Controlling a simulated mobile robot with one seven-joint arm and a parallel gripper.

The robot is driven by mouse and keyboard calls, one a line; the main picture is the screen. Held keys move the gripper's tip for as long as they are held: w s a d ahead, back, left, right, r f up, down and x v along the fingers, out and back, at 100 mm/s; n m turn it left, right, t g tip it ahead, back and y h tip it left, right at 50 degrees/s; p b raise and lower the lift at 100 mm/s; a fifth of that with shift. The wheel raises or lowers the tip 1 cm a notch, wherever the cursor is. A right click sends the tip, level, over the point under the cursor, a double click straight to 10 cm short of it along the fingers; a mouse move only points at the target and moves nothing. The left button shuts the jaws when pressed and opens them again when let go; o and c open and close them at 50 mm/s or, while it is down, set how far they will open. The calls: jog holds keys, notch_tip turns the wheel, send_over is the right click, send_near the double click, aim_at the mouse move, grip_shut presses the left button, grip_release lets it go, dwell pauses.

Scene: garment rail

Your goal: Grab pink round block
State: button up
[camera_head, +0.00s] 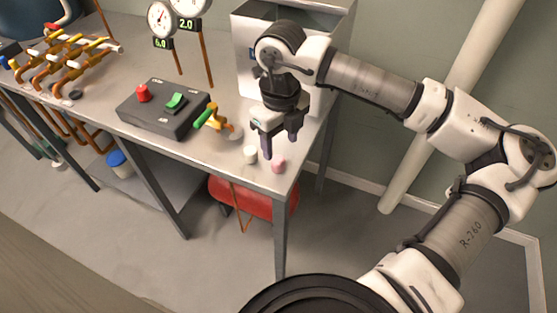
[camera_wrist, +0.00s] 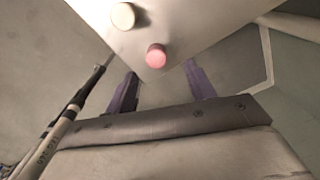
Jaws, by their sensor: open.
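The pink round block (camera_head: 278,166) stands on the metal table near its front right corner. In the wrist view the pink block (camera_wrist: 156,56) lies beyond the fingertips, roughly in line with the gap between them. My gripper (camera_head: 280,148) points down over the table corner, close to the block in the head view. Its two dark fingers are apart with nothing between them, and they also show in the wrist view (camera_wrist: 160,75). A white round block (camera_head: 250,154) stands just left of the pink one, and it shows in the wrist view (camera_wrist: 123,16).
The metal table (camera_head: 215,158) ends just beyond the pink block. A red tank (camera_head: 252,199) is below the table.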

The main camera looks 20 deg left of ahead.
aim_at(278, 160)
jog(key=shift+s+a+f+p, duration=0.15)
jog(key=shift+f+p, duration=0.35)
jog(key=shift+f, duration=1.05)
jog(key=shift+s+f+p, duration=0.1)
jog(key=shift+f+p, duration=0.4)
jog(key=shift+f, duration=1.05)
jog(key=c, duration=1.1)
jog(key=shift+o, duration=0.2)
jog(key=shift+r, duration=0.1)
